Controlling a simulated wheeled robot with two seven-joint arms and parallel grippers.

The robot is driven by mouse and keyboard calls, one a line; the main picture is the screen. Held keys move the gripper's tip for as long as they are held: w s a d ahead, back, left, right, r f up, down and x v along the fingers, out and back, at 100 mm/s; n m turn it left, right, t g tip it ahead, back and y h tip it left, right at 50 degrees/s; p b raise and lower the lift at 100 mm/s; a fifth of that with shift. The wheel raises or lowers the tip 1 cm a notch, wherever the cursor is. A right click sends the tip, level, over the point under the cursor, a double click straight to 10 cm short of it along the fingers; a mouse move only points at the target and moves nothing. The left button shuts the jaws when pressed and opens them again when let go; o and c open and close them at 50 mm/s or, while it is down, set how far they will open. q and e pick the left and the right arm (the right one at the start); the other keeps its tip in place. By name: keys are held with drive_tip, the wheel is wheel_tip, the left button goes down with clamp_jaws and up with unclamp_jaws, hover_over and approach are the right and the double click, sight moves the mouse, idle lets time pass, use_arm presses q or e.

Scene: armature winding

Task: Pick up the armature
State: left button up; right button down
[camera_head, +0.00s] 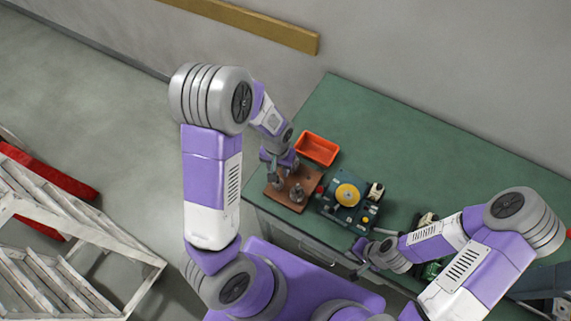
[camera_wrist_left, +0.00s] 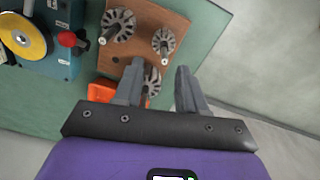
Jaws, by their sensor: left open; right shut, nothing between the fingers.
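Three grey slotted armatures with shafts stand on a brown wooden board (camera_wrist_left: 140,43) in the left wrist view: one at the upper left (camera_wrist_left: 122,20), one at the right (camera_wrist_left: 164,41), and a lower armature (camera_wrist_left: 153,79). The board also shows in the head view (camera_head: 309,179). My left gripper (camera_wrist_left: 159,68) is open, with its fingers pointing at the board. The lower armature appears between the fingers, partly covered by the left one; I cannot tell its depth. In the head view my left gripper (camera_head: 277,165) is over the board's far left part. My right gripper (camera_head: 360,250) is shut and empty near the table's front edge.
An orange bin (camera_head: 318,149) stands behind the board on the green table (camera_head: 390,128). A blue winding machine with a yellow disc (camera_head: 347,195) stands right of the board. The table's back right is clear. A white stepped frame (camera_head: 70,220) stands on the floor at left.

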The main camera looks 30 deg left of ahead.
sight(278, 182)
use_arm(q)
drive_tip(key=f, duration=0.7)
drive_tip(key=shift+a+f, duration=0.1)
drive_tip(key=shift+a, duration=0.25)
clamp_jaws()
